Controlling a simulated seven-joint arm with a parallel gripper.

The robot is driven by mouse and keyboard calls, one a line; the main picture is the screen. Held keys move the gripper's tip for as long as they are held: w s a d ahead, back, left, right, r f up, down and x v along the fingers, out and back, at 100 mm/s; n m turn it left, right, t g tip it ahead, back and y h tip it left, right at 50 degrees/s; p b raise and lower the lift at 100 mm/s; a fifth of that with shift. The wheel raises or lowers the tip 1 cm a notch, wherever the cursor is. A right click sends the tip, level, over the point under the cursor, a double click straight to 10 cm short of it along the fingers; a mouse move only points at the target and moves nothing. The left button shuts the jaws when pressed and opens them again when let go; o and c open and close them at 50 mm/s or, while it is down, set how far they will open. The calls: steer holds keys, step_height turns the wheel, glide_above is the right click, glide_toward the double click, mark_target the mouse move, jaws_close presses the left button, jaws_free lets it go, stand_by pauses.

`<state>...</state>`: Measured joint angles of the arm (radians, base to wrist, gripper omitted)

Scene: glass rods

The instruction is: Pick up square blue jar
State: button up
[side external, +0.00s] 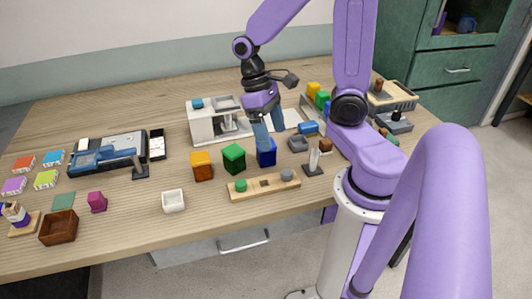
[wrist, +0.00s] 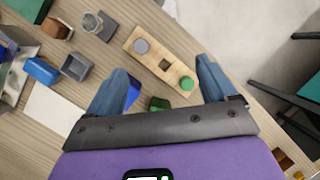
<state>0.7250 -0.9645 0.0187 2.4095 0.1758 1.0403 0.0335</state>
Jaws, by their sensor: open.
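The square blue jar (side external: 267,154) stands on the wooden table, right of a square green jar (side external: 234,156) and an orange jar (side external: 202,165). A small blue patch beside the left finger there may be the jar, mostly hidden. The green jar (wrist: 158,103) shows between the fingers, by the wrist's edge. I cannot tell whether a finger touches the blue jar.
A wooden board (side external: 264,187) with green and grey knobs lies close in front. A white machine (side external: 213,122) stands behind. A blue block (side external: 308,127), a grey open box (side external: 298,144) and an upright stand (side external: 313,163) are to the right.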

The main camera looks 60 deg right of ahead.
steer(key=w+d+f+m+g+y, duration=0.1)
steer(key=w+d+f+m+y, duration=0.15)
steer(key=d+m, duration=0.3)
steer(key=m+t+y, duration=0.7)
steer(key=m+t, duration=0.7)
steer(key=m, duration=0.8)
glide_toward(272, 141)
steer(key=shift+m+t+h, duration=0.25)
steer(key=shift+t+h, duration=0.05)
steer(key=shift+h, duration=0.05)
steer(key=x, duration=0.8)
steer(key=shift+s+a, duration=0.25)
steer(key=shift+a, duration=0.1)
steer(key=shift+x, duration=2.6)
steer(key=shift+s+f, duration=0.1)
steer(key=shift+f, duration=0.1)
